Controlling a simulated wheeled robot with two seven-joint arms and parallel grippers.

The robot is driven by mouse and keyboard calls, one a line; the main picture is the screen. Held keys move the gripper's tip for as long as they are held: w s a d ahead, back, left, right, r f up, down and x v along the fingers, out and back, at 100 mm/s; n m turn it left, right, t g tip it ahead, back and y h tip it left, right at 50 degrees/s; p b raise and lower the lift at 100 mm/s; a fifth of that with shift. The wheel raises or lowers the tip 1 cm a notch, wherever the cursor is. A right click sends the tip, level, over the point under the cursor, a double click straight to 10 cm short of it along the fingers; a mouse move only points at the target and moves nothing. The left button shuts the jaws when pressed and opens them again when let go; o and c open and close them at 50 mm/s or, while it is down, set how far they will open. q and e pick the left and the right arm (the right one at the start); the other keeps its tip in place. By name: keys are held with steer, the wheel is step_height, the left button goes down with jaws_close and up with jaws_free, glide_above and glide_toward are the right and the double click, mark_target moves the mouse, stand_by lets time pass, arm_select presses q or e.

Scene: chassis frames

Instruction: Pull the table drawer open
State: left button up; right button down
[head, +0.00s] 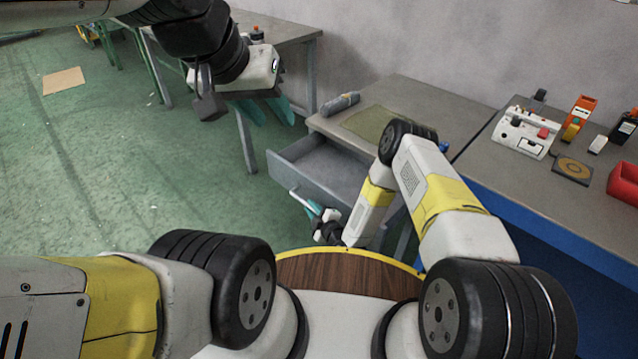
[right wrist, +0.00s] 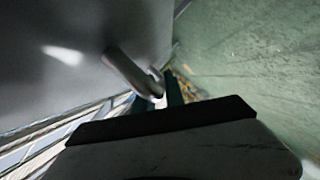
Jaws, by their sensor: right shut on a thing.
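The table drawer (head: 318,168) is grey and stands pulled out from under the grey worktable (head: 415,95), with its empty inside showing. A light bar handle (head: 302,200) is on its front; it also shows in the right wrist view (right wrist: 132,75). My right gripper (head: 313,210) is at the drawer front, shut on the handle; its fingers (right wrist: 172,90) meet the handle's end in the right wrist view. My left gripper (head: 268,112) is raised above the floor to the left of the drawer, away from it. Its teal fingers are spread apart and nothing shows between them.
A grey rolled item (head: 341,104) and an olive mat (head: 382,126) lie on the worktable. A white control box (head: 524,132), an orange device (head: 580,112) and a red bin (head: 626,183) stand at right. Green floor (head: 120,200) left of the drawer is clear.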

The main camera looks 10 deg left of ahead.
steer(key=c, duration=1.4)
jaws_free()
steer(key=v, duration=0.7)
steer(key=shift+s+d, duration=0.2)
steer(key=shift+s, duration=0.15)
steer(key=shift+d, duration=0.1)
